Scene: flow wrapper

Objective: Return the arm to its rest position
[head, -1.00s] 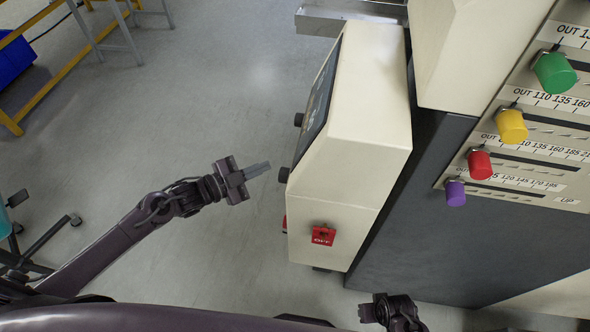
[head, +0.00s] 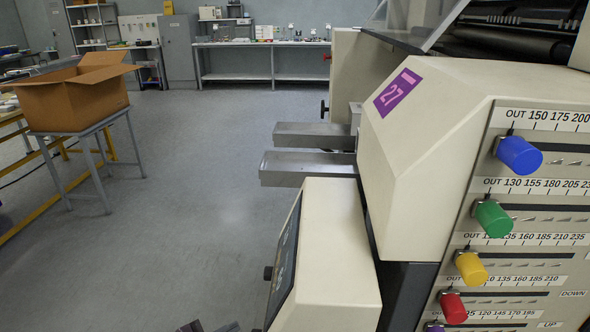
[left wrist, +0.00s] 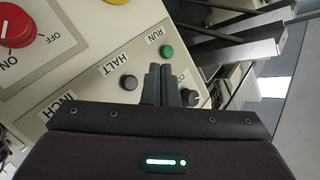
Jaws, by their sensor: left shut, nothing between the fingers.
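My left gripper (left wrist: 161,85) is shut and empty in the left wrist view, its two dark fingers together. Behind its tips lies a control panel (left wrist: 88,92) with a green button (left wrist: 167,51), black knobs and a large red switch (left wrist: 16,27). I cannot tell how far the tips are from the panel. In the head view only a small part of my left gripper (head: 212,327) shows at the bottom edge, left of the cream control box (head: 336,250). My right gripper is not in view.
The cream machine fills the right side, with blue (head: 519,155), green (head: 494,219), yellow (head: 471,268) and red (head: 453,308) knobs. Metal rails (head: 310,168) stick out left above the control box. An open cardboard box (head: 75,97) stands on a stand at left. The floor between is clear.

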